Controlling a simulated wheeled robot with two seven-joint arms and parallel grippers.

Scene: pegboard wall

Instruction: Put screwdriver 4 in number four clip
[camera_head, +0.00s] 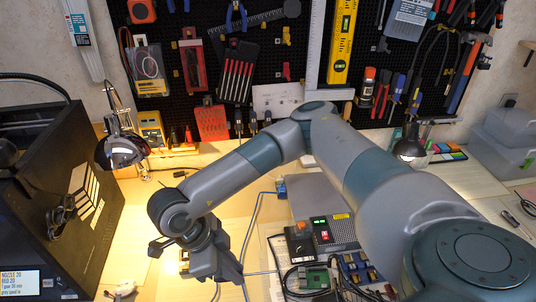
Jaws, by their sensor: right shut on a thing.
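My right gripper (170,257) is low at the left of the view, below its wrist and above the pale workbench. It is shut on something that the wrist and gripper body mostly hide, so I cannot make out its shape. Several hand tools with coloured handles, which look like screwdrivers (397,88), hang in a row on the right part of the pegboard (300,40). Several small dark holders or tools (253,122) sit along the pegboard's lower edge. No number is readable, so I cannot tell which is clip four. My left gripper is out of view.
A black printer (80,200) stands at the left. Electronics with cables (318,275) cover the bench's front middle. My right arm crosses the centre and hides part of the bench. Grey boxes (505,145) stand at the right.

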